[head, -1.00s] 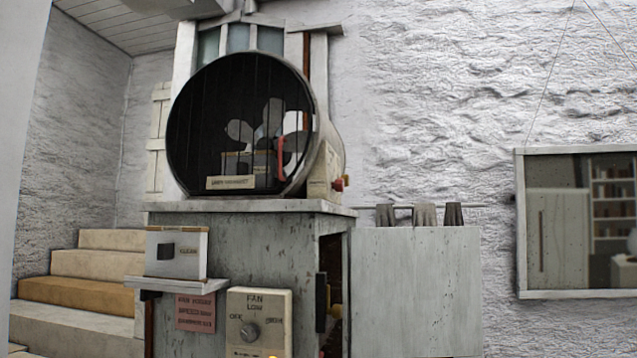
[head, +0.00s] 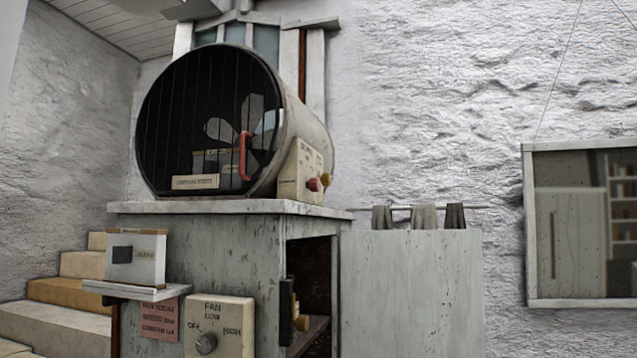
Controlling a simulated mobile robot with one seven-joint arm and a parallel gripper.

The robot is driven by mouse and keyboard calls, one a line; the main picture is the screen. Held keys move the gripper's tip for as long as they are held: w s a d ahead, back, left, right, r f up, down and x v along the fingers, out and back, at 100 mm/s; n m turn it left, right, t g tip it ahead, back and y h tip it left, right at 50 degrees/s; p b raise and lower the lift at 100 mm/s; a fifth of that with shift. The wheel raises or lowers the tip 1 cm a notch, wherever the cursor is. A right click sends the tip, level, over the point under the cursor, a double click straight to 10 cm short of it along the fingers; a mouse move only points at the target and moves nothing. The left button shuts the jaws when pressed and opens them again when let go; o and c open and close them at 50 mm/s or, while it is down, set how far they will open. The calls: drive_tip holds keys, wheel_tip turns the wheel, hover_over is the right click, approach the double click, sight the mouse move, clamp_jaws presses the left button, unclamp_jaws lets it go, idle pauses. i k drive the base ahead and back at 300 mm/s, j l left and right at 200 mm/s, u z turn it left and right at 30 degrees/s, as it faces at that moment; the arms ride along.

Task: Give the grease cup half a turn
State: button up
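I cannot tell for sure which part is the grease cup. A large round fan drum (head: 305,120) with a dark wire-barred front stands on a grey cabinet (head: 220,245). My gripper is not in view.
A fan dial panel (head: 235,320) and a small shelf box (head: 135,257) are on the cabinet's front. A pale panel (head: 410,290) stands right of the opening, below hanging grey cloths (head: 424,217). Steps (head: 50,325) rise at left; a framed window (head: 580,225) is at right.

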sight(325, 179)
drive_tip(key=i+l+u, duration=0.1)
drive_tip(key=l, duration=0.25)
drive_tip(key=i+l+u, duration=0.1)
drive_tip(key=l, duration=0.25)
drive_tip(key=i+l+u, duration=0.1)
drive_tip(key=i+l, duration=0.15)
drive_tip(key=l, duration=0.1)
